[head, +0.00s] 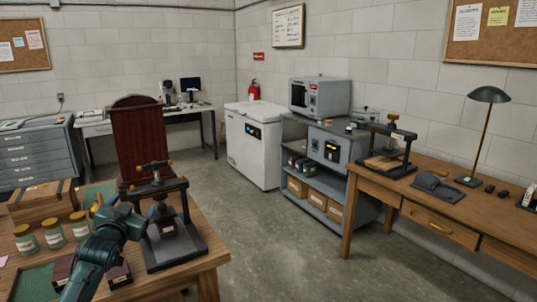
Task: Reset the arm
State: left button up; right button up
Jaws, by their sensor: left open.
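My left arm comes in from the lower left over the near wooden table. My left gripper (131,205) is teal and open, with nothing visible between its fingers. It is in front of and left of a dark screw press (186,252) with a crossbar and a top handle with brass-coloured knobs. The gripper overlaps the press's left side in the picture; I cannot tell whether they touch. My right gripper is not in view.
On the near table (190,282) are several lidded jars (54,235), a wooden box (42,202) and dark red blocks. A red chair (140,140) stands behind it. A similar press (399,168) stands on the right bench (420,206). The floor (275,235) between is clear.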

pick_arm(q)
jog(key=s+d+f+g+h, duration=0.2)
jog(key=s+d+f, duration=0.4)
jog(key=s+f, duration=0.3)
jog(key=s+d+f+g+h, duration=0.1)
jog(key=s+d+f, duration=0.55)
jog(key=f, duration=0.45)
jog(key=s+d+f+g+h, duration=0.1)
jog(key=s+d+f, duration=0.1)
jog(key=s, duration=0.6)
jog(key=s+d+f+g, duration=0.1)
jog(key=s+d, duration=0.3)
jog(key=s, duration=0.4)
jog(key=s+d+f+g+h, duration=0.1)
jog(key=s+d+f, duration=0.2)
jog(key=s, duration=0.5)
jog(key=shift+f+g+h, duration=0.3)
jog(key=shift+f+g, duration=0.1)
jog(key=shift+f, duration=0.05)
